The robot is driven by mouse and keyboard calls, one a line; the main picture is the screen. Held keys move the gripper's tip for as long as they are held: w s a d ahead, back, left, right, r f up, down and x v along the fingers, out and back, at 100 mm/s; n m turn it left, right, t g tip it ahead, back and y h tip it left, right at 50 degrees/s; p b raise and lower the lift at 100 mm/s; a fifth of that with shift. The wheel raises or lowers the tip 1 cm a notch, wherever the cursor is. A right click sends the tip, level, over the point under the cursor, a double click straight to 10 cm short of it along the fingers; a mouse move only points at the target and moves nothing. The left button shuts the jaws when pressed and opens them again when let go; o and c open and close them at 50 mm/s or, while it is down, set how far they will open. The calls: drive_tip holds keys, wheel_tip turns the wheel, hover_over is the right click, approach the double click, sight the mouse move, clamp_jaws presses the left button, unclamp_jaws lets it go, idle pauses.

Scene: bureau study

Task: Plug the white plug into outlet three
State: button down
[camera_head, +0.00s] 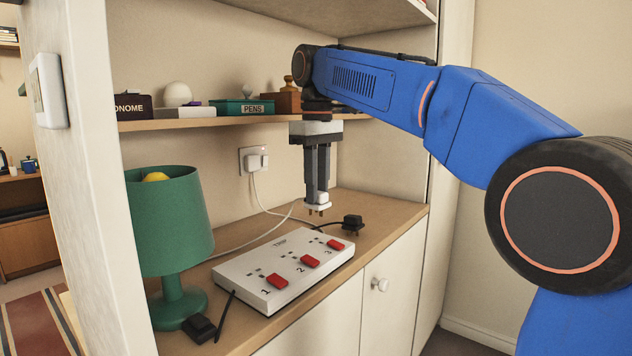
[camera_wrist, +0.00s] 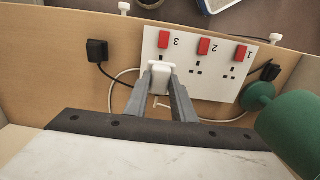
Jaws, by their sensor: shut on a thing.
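The white plug (camera_head: 317,203) is held upright between the fingers of my gripper (camera_head: 317,180), with its pins pointing down. It hangs in the air above the far right end of the power strip (camera_head: 255,293). The strip is white with outlets numbered 1 to 3, each with a red switch. The switch of outlet three (camera_head: 335,244) is at the right end. In the wrist view my gripper (camera_wrist: 160,88) is shut on the plug (camera_wrist: 159,75), just below the outlet three switch (camera_wrist: 163,40). The plug hides outlet three's holes there.
A black plug (camera_head: 352,224) lies beyond the strip's right end, another (camera_head: 200,328) near its left end. A green lamp (camera_head: 172,225) stands left. A white cord (camera_head: 255,242) trails behind the strip from a wall socket (camera_head: 253,160). A shelf (camera_head: 220,121) with small objects is above.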

sight(317, 209)
drive_tip(key=shift+f, duration=2.7)
drive_tip(key=shift+f, duration=1.45)
drive_tip(key=c, duration=1.4)
unclamp_jaws()
drive_tip(key=shift+r, duration=3.5)
